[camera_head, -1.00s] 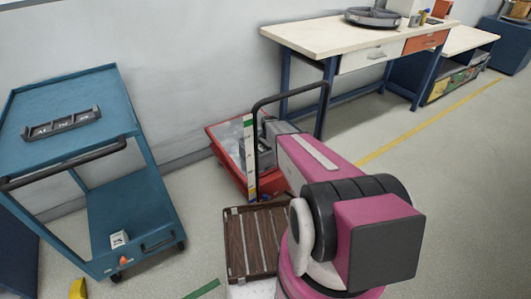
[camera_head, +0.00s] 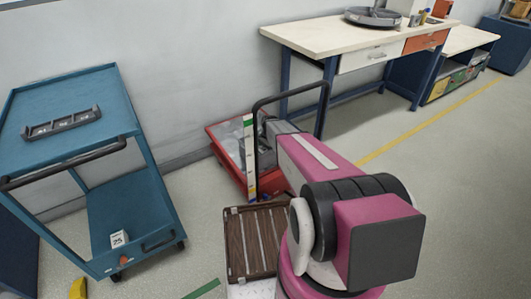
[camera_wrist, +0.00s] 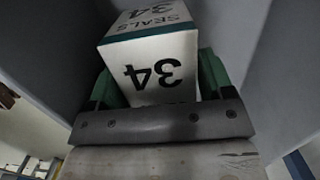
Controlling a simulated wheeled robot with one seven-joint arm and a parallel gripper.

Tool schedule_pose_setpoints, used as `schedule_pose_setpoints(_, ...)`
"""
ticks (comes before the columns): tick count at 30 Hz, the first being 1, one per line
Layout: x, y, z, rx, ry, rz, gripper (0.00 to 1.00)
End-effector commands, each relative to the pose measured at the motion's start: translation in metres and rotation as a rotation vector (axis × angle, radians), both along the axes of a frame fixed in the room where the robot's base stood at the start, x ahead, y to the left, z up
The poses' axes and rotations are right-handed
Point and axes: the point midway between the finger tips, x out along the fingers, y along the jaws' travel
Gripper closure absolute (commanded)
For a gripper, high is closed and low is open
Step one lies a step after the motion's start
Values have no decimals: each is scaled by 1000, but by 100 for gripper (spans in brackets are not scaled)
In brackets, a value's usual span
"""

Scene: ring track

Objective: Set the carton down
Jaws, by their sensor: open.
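The carton (camera_wrist: 155,62) is a white box with a teal band, marked "SEALS" and "34". In the wrist view it stands between the two green fingers of my gripper (camera_wrist: 157,78), which is open around it. I cannot tell whether either finger still touches it. Grey surfaces lie on both sides of it. What is under the carton is hidden. In the head view my arm reaches to the red bin (camera_head: 222,153) by the wall, and the carton cannot be made out there.
A black handle frame (camera_head: 257,140) and a striped upright post rise by the bin. A brown slatted crate (camera_head: 238,245) is in front. A workbench (camera_head: 315,37) is behind.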

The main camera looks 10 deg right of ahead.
Motion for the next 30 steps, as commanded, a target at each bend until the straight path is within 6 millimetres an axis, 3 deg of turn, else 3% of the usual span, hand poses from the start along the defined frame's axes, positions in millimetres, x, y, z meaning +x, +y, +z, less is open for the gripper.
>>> schedule_pose_setpoints(9, 2, -7, 64, 0, -2, 0, 26)
schedule_pose_setpoints(15, 5, -10, 94, 0, -1, 0, 26)
schedule_pose_setpoints(21, 5, -12, 106, 0, 1, 0, 26)
schedule_pose_setpoints(30, 6, -12, 107, 0, 1, 0, 26)
